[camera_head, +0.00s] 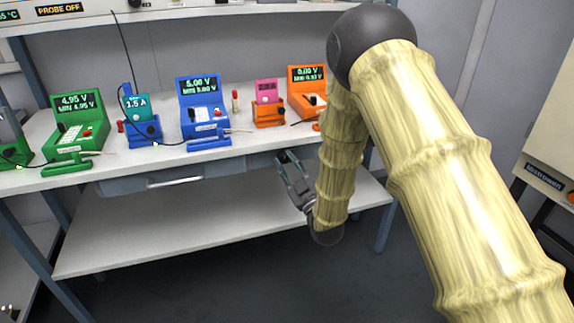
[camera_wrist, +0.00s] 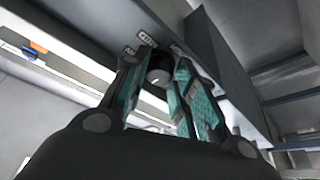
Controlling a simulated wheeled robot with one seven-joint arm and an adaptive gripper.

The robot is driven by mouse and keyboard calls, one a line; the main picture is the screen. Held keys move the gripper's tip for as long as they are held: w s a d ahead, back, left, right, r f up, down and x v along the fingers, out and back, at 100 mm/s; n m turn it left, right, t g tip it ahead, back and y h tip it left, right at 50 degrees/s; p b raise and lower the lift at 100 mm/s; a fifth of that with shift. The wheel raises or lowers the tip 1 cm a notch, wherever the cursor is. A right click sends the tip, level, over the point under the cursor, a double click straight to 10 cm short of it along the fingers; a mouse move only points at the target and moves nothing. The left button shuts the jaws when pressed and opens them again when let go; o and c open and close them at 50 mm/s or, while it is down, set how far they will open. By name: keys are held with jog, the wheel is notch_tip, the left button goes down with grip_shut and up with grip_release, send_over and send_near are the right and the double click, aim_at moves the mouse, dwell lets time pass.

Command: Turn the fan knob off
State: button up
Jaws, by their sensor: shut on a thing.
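My gripper (camera_head: 287,160) is at the front edge of the bench, just below the worktop. In the wrist view my gripper (camera_wrist: 157,66) has its teal-padded fingers on either side of a dark round knob (camera_wrist: 158,72) with a light pointer mark. It is shut on this knob, which sits on a grey panel under the bench edge. Small labels (camera_wrist: 147,39) are on the panel beside the knob. In the head view the knob cannot be made out behind my gripper. Which way the pointer is set relative to the labels is not clear.
The white worktop (camera_head: 105,165) carries a green (camera_head: 82,130), a blue (camera_head: 202,115) and an orange (camera_head: 306,92) device with displays. A grey drawer front (camera_head: 130,187) with a handle is under the worktop, left of my gripper. The lower shelf (camera_head: 200,225) is bare.

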jog(key=shift+f, duration=0.1)
jog(key=o, duration=1)
jog(key=shift+o, duration=0.2)
jog(key=v, duration=1.2)
